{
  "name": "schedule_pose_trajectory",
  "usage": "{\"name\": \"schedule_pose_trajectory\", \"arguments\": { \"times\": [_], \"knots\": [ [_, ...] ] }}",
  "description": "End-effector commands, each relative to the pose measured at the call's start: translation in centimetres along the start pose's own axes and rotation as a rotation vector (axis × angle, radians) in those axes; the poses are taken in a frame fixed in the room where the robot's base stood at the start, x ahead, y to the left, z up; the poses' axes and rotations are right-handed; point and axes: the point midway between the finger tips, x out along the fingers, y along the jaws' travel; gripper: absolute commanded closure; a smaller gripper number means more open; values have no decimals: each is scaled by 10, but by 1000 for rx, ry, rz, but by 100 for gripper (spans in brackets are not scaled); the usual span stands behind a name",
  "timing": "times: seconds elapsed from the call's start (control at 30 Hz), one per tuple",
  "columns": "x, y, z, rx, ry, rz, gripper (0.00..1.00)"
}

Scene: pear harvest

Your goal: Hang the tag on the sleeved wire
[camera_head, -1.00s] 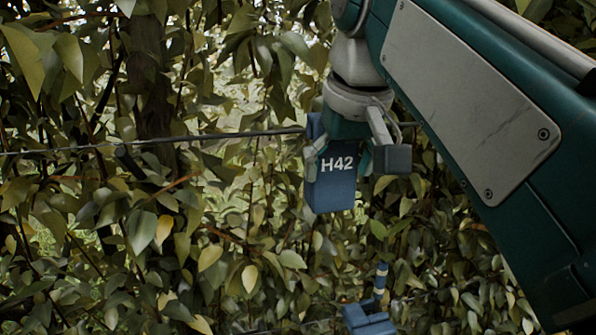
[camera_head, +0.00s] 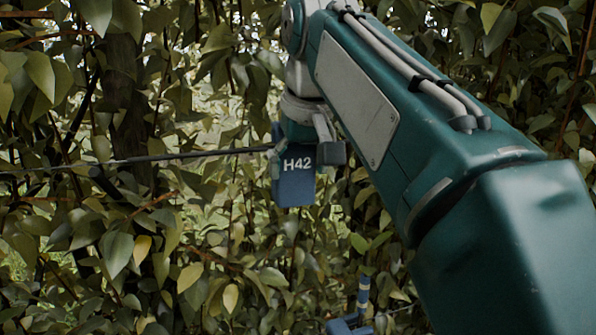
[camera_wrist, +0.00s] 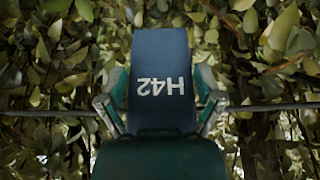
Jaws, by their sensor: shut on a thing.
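The tag (camera_head: 295,192), a dark blue block marked H42 in white, hangs upright in my gripper (camera_head: 299,162). In the wrist view the tag (camera_wrist: 160,52) appears upside down, with a finger of my gripper (camera_wrist: 160,104) against each side. My gripper is shut on it. The wire (camera_head: 40,169) crosses the left half of the head view, and its thicker dark sleeve (camera_head: 195,154) reaches the tag's left edge near its top. In the wrist view the wire (camera_wrist: 268,107) shows on both sides of the tag. I cannot tell whether the tag is hooked over it.
Dense leafy branches surround the tag and wire, with a dark trunk (camera_head: 122,85) at left.

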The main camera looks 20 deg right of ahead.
Motion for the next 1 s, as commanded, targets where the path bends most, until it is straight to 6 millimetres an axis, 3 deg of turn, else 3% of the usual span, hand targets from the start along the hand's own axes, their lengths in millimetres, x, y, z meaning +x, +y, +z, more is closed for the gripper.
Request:
{"name": "schedule_pose_trajectory", "arguments": {
  "times": [0.7, 1.0],
  "knots": [
    [18, 0, -46, 0, 0, 0, 64],
    [36, 0, -37, 0, -1, 0, 64]
  ]
}}
